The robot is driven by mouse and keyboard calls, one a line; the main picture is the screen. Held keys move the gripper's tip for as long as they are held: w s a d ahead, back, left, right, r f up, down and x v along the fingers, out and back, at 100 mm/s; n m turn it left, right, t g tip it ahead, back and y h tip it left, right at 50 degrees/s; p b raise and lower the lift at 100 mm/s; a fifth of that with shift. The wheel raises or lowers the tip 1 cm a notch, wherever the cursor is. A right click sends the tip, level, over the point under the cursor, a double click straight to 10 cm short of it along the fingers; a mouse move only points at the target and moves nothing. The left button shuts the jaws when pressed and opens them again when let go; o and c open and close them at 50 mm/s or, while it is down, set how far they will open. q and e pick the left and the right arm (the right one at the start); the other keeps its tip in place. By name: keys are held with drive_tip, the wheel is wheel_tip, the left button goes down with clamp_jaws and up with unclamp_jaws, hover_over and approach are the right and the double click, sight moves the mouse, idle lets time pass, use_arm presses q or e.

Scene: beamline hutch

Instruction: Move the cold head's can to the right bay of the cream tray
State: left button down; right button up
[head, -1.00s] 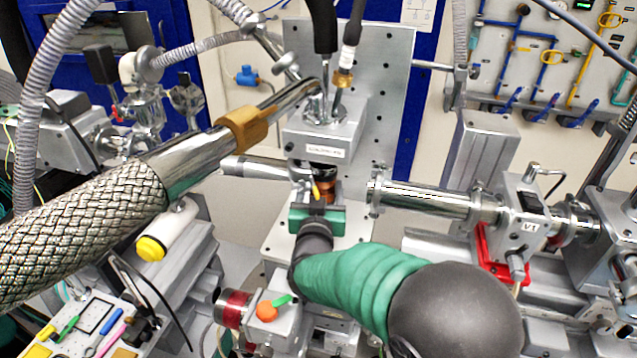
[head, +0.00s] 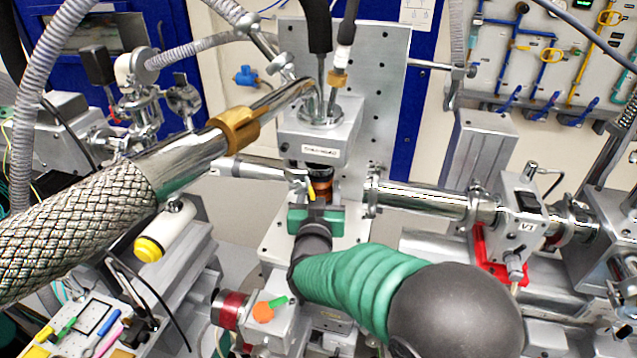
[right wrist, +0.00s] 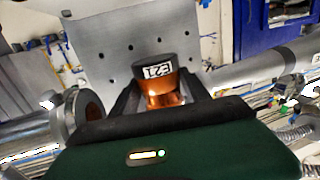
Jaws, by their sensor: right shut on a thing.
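The cold head (head: 318,140) is a grey labelled box on an upright perforated plate. Below it is the can (head: 321,188), copper coloured; in the right wrist view the copper can (right wrist: 165,98) has a dark upper part with a white label. My right gripper (head: 317,203) reaches up to it from the front, its green body below the can. In the right wrist view, my right gripper (right wrist: 165,103) is shut on the can, one dark finger on each side. Whether the can touches the cold head is unclear. My left gripper is out of view. I cannot make out a two-bay cream tray.
A steel beam pipe (head: 425,200) runs right from beside the can to a valve (head: 523,222). A thick braided hose (head: 75,230) crosses the left. A pale board with pens and small tools (head: 88,325) lies at lower left.

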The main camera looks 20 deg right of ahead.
drive_tip(key=shift+f+b, duration=0.55)
drive_tip(key=shift+f, duration=0.3)
idle(0.3)
